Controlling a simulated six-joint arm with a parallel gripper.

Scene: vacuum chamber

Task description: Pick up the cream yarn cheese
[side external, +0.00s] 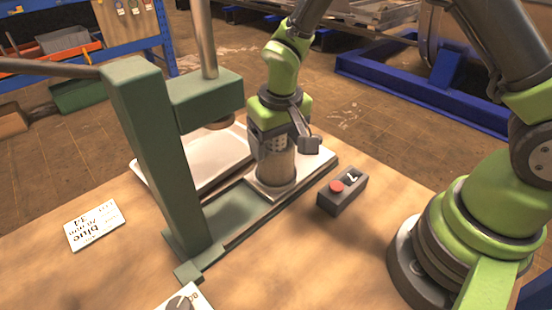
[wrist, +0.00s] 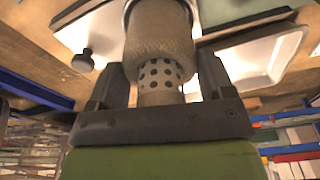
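The cream yarn cheese (side external: 275,170) stands upright on a pale plate at the end of the green press base in the side view. Its perforated tube end sticks up between the fingers. In the wrist view the wound yarn (wrist: 158,35) and the perforated tube (wrist: 160,80) lie between the two dark fingers. My gripper (side external: 278,143) is above the cheese, pointing down, with one finger on each side; it also shows in the wrist view (wrist: 162,75). The fingertips are very close to the yarn's sides. I cannot tell whether they press on it.
A green press (side external: 150,150) with a column and overhead arm stands just left of my gripper. A white tray (side external: 150,177) lies behind it. A grey box with a red button (side external: 337,187) is close on the right. A label card (side external: 94,225) lies at left.

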